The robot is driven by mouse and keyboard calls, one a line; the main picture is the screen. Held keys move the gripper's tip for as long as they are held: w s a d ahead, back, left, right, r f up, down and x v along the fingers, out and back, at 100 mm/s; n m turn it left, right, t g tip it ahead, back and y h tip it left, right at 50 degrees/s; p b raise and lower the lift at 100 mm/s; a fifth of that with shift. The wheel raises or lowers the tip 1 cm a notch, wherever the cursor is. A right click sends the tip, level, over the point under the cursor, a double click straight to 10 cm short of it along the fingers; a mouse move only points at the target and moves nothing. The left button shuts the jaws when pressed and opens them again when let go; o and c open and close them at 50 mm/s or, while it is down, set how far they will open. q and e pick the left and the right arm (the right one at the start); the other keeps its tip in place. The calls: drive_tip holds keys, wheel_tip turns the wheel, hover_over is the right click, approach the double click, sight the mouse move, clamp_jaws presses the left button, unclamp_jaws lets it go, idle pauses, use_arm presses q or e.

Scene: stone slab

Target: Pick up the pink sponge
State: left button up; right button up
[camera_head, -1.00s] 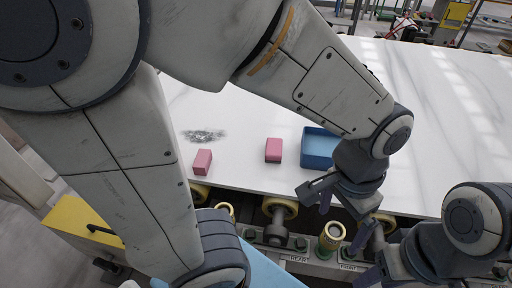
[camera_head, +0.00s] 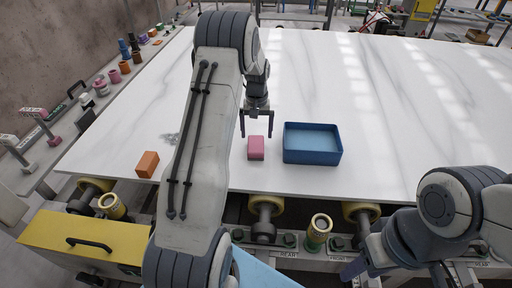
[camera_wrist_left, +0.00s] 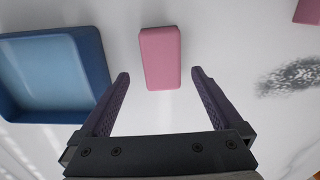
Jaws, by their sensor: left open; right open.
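The pink sponge (camera_head: 256,148) lies on the white stone slab (camera_head: 330,85), left of a blue tray (camera_head: 313,157). In the left wrist view the sponge (camera_wrist_left: 160,58) is in front of and between the fingertips. My left gripper (camera_head: 257,133) is open and empty, its fingers pointing down just beyond the sponge and apart from it. The open jaws also show in the left wrist view (camera_wrist_left: 160,75). My right gripper (camera_head: 395,268) is open at the lower right, below the slab's front edge and partly cut off.
A second pink block (camera_wrist_left: 308,12) shows at the wrist view's corner; my left arm hides it in the head view. An orange block (camera_head: 147,164) lies near the slab's front left. A dark smudge marks the slab. Rollers line the front edge.

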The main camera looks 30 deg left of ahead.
sight(256, 143)
use_arm(q)
drive_tip(key=shift+a+f+p, duration=0.15)
drive_tip(key=shift+f+p, duration=0.5)
drive_tip(key=shift+f, duration=2.45)
drive_tip(key=c, duration=1.3)
